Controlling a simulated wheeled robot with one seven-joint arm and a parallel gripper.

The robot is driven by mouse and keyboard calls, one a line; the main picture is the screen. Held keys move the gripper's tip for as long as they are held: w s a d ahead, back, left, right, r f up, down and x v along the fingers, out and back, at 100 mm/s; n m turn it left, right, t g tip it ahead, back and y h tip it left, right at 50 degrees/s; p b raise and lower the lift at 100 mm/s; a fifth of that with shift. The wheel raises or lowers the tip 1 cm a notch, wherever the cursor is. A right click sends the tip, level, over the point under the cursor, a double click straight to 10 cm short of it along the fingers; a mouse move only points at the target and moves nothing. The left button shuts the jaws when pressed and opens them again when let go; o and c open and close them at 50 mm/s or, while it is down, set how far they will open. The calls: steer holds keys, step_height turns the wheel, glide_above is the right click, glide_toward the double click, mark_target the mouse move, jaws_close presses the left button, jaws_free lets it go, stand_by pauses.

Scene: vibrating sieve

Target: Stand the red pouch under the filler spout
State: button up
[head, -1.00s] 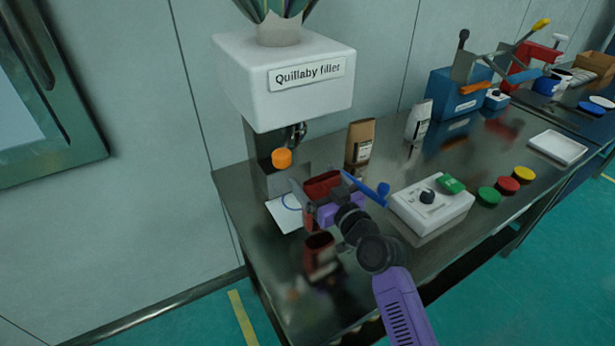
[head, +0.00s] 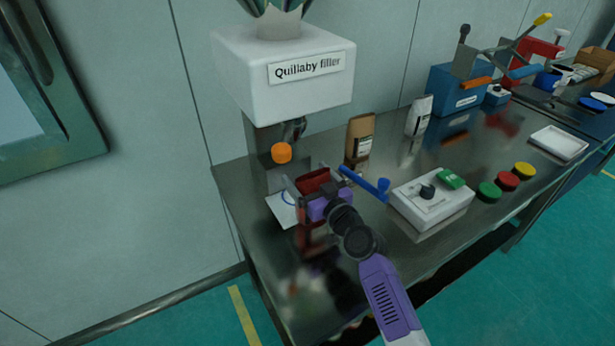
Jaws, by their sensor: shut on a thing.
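The red pouch (head: 313,180) is upright with its open top showing. My gripper (head: 313,192) is shut on it, and the purple gripper body hides its lower front. The pouch is at the right side of a white card with a blue ring (head: 283,209), partly covering it. I cannot tell whether its base touches the table. The white Quillaby filler (head: 290,100) stands behind, and its dark spout (head: 294,130) hangs above and behind the pouch. An orange knob (head: 281,153) sits below the housing.
A blue scoop-like tool (head: 365,185) lies just right of the pouch. A brown pouch (head: 360,138) and a white pouch (head: 419,116) stand behind. A white control box (head: 432,205) and coloured lids (head: 508,182) lie to the right. The front left of the table (head: 290,265) is clear.

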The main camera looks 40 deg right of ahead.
steer(key=o, duration=1.6)
